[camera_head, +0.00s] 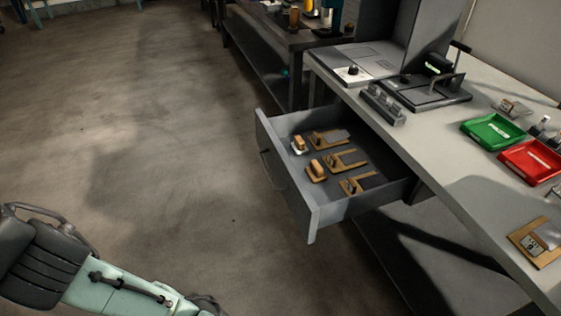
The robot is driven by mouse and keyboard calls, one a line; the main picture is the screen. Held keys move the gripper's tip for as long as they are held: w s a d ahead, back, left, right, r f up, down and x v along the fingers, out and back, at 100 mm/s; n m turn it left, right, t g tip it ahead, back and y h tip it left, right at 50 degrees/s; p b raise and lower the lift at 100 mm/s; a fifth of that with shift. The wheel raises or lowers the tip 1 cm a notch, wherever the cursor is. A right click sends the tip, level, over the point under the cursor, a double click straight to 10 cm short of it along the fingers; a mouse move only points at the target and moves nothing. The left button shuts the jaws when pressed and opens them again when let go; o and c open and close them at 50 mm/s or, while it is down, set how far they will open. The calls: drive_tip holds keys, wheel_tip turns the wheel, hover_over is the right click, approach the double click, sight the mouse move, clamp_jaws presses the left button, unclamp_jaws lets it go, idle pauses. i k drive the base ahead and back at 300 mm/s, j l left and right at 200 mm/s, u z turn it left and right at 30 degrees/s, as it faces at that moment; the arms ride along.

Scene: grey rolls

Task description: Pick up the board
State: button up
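A flat tan board (522,236) lies on the grey worktop at the lower right, near the front edge. It carries a pale label with dark marks and a grey block or plate. Several smaller tan pieces with notches, such as one in the middle (345,160), lie in the open drawer (318,217). I cannot tell whether these also count as boards. Part of my arm shows at the lower left, well away from the drawer and worktop. My gripper is not in view.
A green tray (492,131) and a red tray (531,161) sit on the worktop (455,160). A dark device with a lever (437,88) stands behind them. The drawer juts out over the floor. Open floor (160,140) lies to the left.

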sight(366, 181)
drive_tip(key=i+j, duration=0.15)
drive_tip(key=j, duration=0.2)
drive_tip(key=i+j, duration=0.2)
drive_tip(key=j, duration=0.15)
drive_tip(key=i+j, duration=0.15)
drive_tip(key=j, duration=0.25)
drive_tip(key=i+j+z, duration=0.15)
drive_tip(key=j+z, duration=0.2)
drive_tip(key=i+j+z, duration=0.1)
drive_tip(key=j+z, duration=0.3)
drive_tip(key=z, duration=0.6)
